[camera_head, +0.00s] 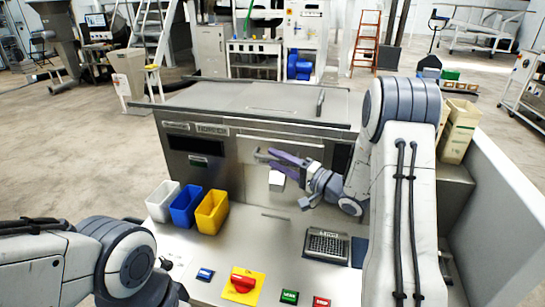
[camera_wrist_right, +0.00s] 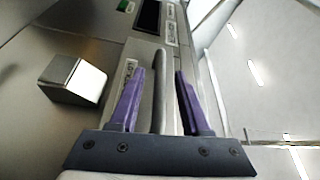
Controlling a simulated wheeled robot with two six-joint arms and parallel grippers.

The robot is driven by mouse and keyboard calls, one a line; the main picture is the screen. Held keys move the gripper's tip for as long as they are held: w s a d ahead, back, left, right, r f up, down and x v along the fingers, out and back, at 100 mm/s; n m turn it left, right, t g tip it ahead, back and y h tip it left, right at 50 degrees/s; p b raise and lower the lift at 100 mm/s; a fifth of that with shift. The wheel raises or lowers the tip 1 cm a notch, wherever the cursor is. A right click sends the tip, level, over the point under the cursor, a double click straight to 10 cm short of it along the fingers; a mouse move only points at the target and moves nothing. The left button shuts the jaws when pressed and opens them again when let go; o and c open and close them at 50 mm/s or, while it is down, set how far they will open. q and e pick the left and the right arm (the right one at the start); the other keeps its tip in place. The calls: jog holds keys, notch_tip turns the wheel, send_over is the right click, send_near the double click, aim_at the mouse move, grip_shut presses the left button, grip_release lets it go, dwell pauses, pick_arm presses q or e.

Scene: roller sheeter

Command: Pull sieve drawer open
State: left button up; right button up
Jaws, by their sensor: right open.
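The sieve drawer (camera_head: 248,147) appears to be the wide steel front in the upper middle of the roller sheeter (camera_head: 203,148), and it looks closed. My right gripper (camera_head: 280,158) is in front of it, with its purple fingers pointing left. In the right wrist view, the two purple fingers (camera_wrist_right: 158,95) are apart. A grey bar (camera_wrist_right: 159,75), apparently the drawer handle, lies between them with a gap on each side. I cannot tell how deep it sits. My left arm is at the lower left of the head view; its gripper is out of sight.
A pale block (camera_head: 277,180) sticks out just below my right gripper; it also shows in the right wrist view (camera_wrist_right: 75,80). White, blue and yellow bins (camera_head: 212,212) stand at the left of the steel worktop. A keypad (camera_head: 327,245) and a red switch (camera_head: 243,283) are nearer.

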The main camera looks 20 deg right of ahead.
jog(key=shift+x, duration=0.95)
grip_shut()
dwell(0.8)
